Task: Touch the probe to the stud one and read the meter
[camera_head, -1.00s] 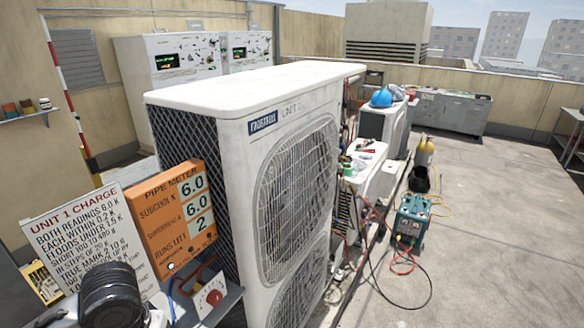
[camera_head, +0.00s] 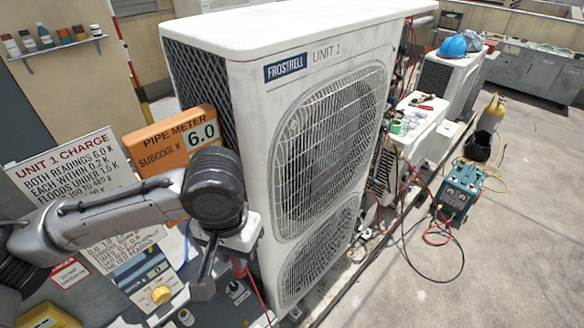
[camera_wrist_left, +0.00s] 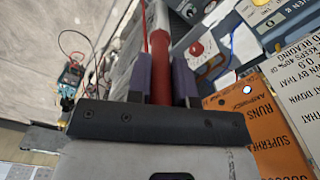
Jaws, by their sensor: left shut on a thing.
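My left gripper (camera_head: 222,270) is in front of the near left corner of the condenser marked Unit 1. In the left wrist view its purple-padded fingers (camera_wrist_left: 160,80) are shut on the red handle of the probe (camera_wrist_left: 161,72). The probe's pale shaft extends toward the top of that view; its tip is not clear. The orange pipe meter (camera_head: 152,139) shows subcool 6.0; my arm hides its lower part. It also shows upside down in the left wrist view (camera_wrist_left: 262,125). I cannot make out stud one. My right gripper is not in view.
The Unit 1 condenser (camera_head: 330,150) stands close to my left gripper. Printed boards, including the Unit 1 charge sign (camera_head: 68,165), and a blue-and-white box with a yellow knob (camera_head: 150,280) are nearby. A teal machine with hoses (camera_head: 458,190) sits on the right; open floor lies beyond.

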